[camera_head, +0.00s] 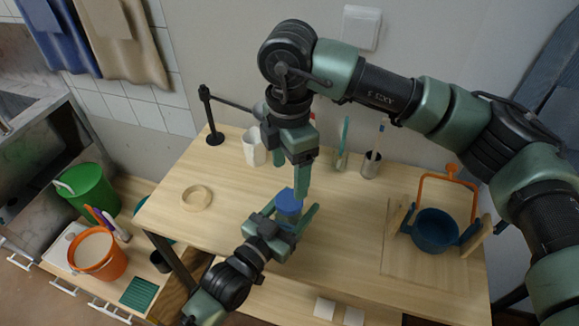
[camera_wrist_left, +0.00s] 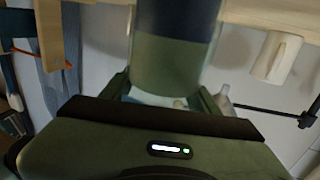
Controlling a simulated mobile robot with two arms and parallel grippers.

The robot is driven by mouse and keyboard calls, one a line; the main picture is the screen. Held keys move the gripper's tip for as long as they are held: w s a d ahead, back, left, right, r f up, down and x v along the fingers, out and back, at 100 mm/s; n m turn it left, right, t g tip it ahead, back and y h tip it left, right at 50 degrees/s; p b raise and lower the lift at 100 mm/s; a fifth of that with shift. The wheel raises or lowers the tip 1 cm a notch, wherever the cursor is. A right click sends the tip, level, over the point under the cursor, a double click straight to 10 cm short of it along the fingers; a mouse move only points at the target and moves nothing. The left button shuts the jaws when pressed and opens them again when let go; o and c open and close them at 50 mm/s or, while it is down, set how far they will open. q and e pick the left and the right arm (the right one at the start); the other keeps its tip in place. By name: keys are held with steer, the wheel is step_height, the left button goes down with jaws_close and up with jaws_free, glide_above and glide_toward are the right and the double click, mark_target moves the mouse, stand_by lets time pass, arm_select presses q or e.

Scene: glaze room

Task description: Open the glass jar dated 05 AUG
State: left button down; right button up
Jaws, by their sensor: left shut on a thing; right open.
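A jar with a blue lid (camera_head: 288,200) is at the front middle of the wooden table (camera_head: 340,215). My left gripper (camera_head: 287,220) is shut on the jar from the front. In the left wrist view the jar (camera_wrist_left: 172,65) shows between the fingers as a greenish body with a dark blue part at the picture's top. No date can be read on it. My right gripper (camera_head: 290,172) is open, with its fingers pointing down close above the blue lid. I cannot tell whether a fingertip touches the lid.
A tan ring (camera_head: 197,197) lies on the table's left. A white pitcher (camera_head: 252,147), a black stand (camera_head: 212,125) and a brush cup (camera_head: 371,165) stand at the back. A blue pot (camera_head: 435,232) sits at right, near an orange frame (camera_head: 449,180). Buckets stand at far left.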

mark_target(289, 199)
step_height(289, 199, down, 8)
steer(key=shift+r, duration=0.2)
